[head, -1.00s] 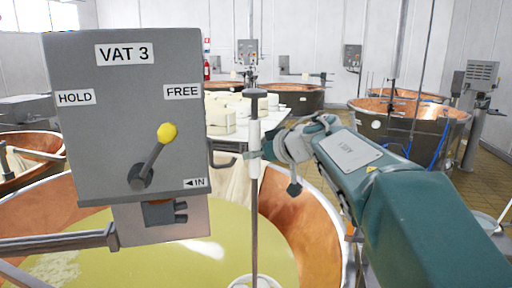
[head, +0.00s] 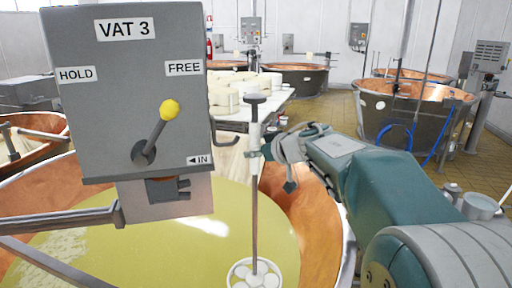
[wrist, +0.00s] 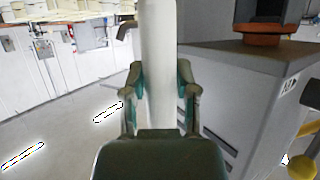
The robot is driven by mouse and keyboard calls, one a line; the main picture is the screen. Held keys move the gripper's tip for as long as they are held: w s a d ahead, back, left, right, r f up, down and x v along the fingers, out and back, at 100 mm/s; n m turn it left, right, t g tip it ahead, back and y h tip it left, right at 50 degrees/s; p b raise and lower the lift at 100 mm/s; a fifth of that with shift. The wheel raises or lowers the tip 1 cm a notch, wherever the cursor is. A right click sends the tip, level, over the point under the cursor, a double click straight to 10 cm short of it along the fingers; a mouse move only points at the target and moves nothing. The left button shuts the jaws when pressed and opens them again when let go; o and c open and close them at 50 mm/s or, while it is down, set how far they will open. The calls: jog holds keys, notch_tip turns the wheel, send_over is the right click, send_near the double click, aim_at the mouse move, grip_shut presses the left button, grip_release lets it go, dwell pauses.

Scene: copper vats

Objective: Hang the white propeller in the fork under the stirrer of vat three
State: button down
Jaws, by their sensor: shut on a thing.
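The white propeller (head: 254,272) is a white ring with round discs at the foot of a long rod (head: 254,215), which has a white sleeve and a dark cap on top. My gripper (head: 264,152) is shut on the white sleeve, which also shows between the fingers in the wrist view (wrist: 160,70). The rod hangs about upright, to the right of the grey vat 3 stirrer box (head: 130,100). Under the box, a dark fork (head: 180,188) opens to the right, apart from the rod. The lever with a yellow knob (head: 169,109) leans towards FREE.
The copper vat (head: 300,220) below holds yellow-green liquid. White cheeses (head: 225,98) stand on a table (head: 275,105) behind. Another copper vat (head: 410,120) stands back right. Open floor shows between.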

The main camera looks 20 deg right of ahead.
jog(key=shift+w+f, duration=0.45)
jog(key=shift+f, duration=0.45)
jog(key=shift+w+f, duration=0.4)
jog(key=shift+f, duration=0.45)
jog(key=shift+w+a+f, duration=0.6)
jog(key=shift+a+f, duration=1.4)
jog(key=shift+f, duration=2.45)
jog(key=shift+w+a+f, duration=0.55)
jog(key=shift+a+f, duration=1.4)
jog(key=shift+f, duration=2.45)
jog(key=a, duration=0.8)
jog(key=shift+w+f, duration=0.15)
jog(key=shift+f, duration=0.1)
jog(key=shift+d+r, duration=0.35)
jog(key=shift+d, duration=0.4)
